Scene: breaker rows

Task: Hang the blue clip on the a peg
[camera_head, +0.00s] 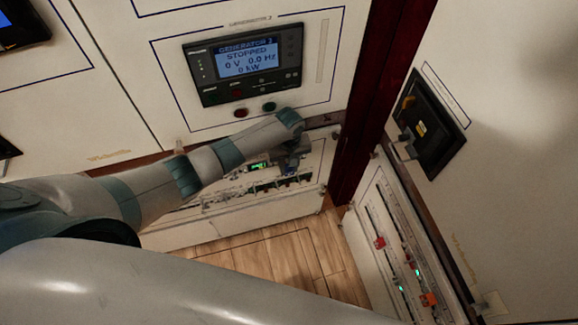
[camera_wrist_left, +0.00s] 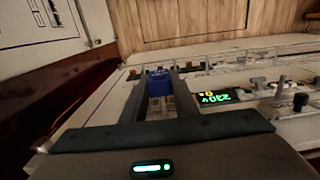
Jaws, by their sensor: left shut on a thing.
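My left gripper (camera_head: 292,152) is in front of the low breaker panel beneath the generator display. In the left wrist view, its two dark fingers (camera_wrist_left: 158,85) are shut on the blue clip (camera_wrist_left: 158,80), which sits between the fingertips. The low breaker panel (camera_head: 232,226) has rows of breakers and a small lit readout (camera_wrist_left: 216,97). I cannot make out which part is the a peg. My right gripper is not in view.
The generator panel (camera_head: 245,64) reads STOPPED above the arm. A dark red post (camera_head: 372,95) stands close to the right of the gripper. A second breaker panel (camera_head: 376,215), with red and orange pieces, is at the right. Wooden floor (camera_head: 290,262) lies between the panels.

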